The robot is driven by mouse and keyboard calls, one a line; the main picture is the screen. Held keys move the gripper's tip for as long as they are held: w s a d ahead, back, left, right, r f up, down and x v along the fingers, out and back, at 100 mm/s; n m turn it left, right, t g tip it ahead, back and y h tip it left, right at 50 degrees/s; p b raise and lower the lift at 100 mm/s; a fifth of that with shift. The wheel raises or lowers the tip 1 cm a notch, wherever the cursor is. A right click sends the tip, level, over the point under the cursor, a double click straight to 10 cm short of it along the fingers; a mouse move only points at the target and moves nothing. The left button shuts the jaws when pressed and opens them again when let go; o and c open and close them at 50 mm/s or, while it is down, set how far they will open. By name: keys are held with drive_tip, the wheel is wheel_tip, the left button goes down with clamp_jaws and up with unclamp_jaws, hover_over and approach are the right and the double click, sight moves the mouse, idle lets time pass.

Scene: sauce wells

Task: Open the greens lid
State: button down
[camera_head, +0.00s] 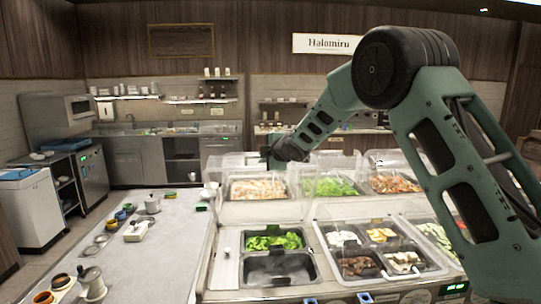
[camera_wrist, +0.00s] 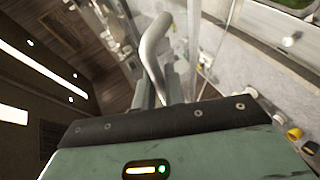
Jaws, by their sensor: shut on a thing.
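In the head view, greens (camera_head: 330,187) lie in the back-row middle well. Clear panels stand around and above the back row; I cannot tell for sure which one is the greens lid. My gripper (camera_head: 268,156) is above and behind the back-row wells, near the upper left of the greens. In the wrist view, my gripper (camera_wrist: 164,88) is shut on a curved grey metal handle (camera_wrist: 151,50). A clear sheet (camera_wrist: 213,45) shows beside the handle. The join between handle and lid is not clear.
Orange shreds (camera_head: 258,189) and mixed food (camera_head: 394,184) fill the wells on either side. Nearer are leafy greens (camera_head: 272,241), an empty-looking metal pan (camera_head: 278,268) and several filled pans. A grey counter (camera_head: 170,240) with cups and small pots lies at left.

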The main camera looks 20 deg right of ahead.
drive_tip(key=shift+d+f, duration=0.1)
drive_tip(key=c, duration=1.8)
unclamp_jaws()
drive_tip(key=shift+o, duration=0.2)
drive_tip(key=b+v, duration=0.3)
drive_tip(key=v, duration=1.4)
drive_tip(key=shift+s, duration=0.15)
